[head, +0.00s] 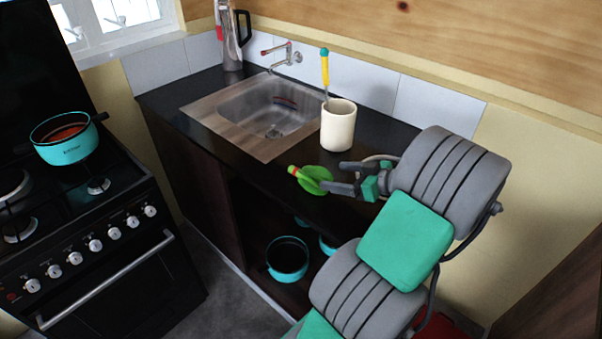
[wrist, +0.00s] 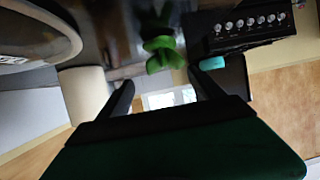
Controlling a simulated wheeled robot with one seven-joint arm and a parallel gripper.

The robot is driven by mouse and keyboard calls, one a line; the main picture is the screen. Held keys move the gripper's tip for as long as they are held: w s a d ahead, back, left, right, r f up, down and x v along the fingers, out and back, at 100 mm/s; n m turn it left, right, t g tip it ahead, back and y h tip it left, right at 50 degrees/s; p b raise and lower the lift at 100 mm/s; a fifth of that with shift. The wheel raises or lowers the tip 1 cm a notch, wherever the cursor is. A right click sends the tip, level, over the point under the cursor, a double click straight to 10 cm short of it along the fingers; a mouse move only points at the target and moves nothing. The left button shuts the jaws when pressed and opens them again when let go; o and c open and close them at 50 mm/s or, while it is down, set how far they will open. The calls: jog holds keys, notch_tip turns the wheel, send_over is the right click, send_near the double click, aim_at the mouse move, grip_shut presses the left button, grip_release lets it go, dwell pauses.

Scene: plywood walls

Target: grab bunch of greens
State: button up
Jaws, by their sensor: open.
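The bunch of greens (head: 314,178) lies near the front edge of the black counter, to the right of the sink. It is bright green with an orange-red end pointing left. My gripper (head: 338,178) is open, with its fingers at the right side of the greens in the head view. In the wrist view the greens (wrist: 161,52) show ahead, above and between the two dark fingertips (wrist: 160,84). There is nothing clearly held between the fingers. I cannot tell whether a finger touches the greens.
A cream mug (head: 338,126) with a yellow-handled utensil stands just behind my gripper. The steel sink (head: 225,125) lies to the left, with a kettle (head: 231,40) behind it. A stove (head: 75,230) with a teal pot (head: 66,139) stands left. Teal pots (head: 287,260) sit on the shelf below.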

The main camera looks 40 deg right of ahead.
aim_at(319, 175)
jog(key=x, duration=0.2)
jog(key=p+x, duration=0.1)
jog(key=x, duration=0.2)
jog(key=a+p+x, duration=0.1)
jog(key=x, duration=0.2)
jog(key=shift+w, duration=0.15)
jog(key=c, duration=1.5)
